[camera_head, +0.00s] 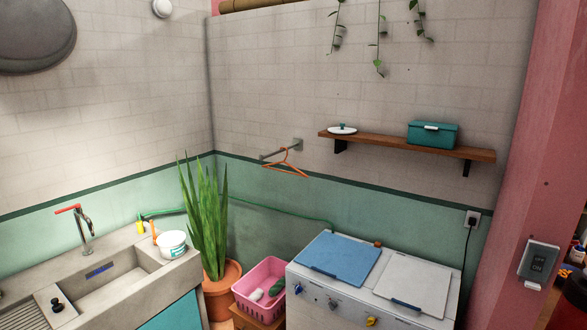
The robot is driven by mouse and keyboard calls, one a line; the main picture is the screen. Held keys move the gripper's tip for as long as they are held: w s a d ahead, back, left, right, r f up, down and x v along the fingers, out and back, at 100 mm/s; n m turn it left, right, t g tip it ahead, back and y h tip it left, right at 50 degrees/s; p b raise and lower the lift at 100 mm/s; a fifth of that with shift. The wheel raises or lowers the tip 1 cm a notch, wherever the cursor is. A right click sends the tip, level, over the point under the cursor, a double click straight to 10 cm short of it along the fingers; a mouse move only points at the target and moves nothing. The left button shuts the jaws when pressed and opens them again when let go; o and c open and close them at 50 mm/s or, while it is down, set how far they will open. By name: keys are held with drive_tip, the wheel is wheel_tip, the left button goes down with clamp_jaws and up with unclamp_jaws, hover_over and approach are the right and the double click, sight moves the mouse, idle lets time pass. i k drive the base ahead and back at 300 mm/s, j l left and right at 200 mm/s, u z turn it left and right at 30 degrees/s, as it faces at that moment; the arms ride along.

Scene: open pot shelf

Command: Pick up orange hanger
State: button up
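The orange hanger (285,170) hangs by its hook from a short metal rail (280,153) on the back wall. It is left of the wooden shelf and above the gap between the plant and the washer. Its thin triangular frame is in full view, with bare wall behind it. My gripper is not in view, so I cannot see whether it is open or shut.
A wooden shelf (400,144) holds a teal box (433,135) and a white lid. Below stand a two-lid washer (365,285), a pink basket (261,288) and a tall potted plant (205,220). A sink (110,275) is at left, a pink pillar (530,150) at right.

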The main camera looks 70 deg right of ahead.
sight(303, 175)
drive_tip(key=z, duration=2.4)
drive_tip(key=i+j+z, duration=0.25)
drive_tip(key=z, duration=0.25)
drive_tip(key=i+j+z, duration=0.3)
drive_tip(key=z, duration=0.2)
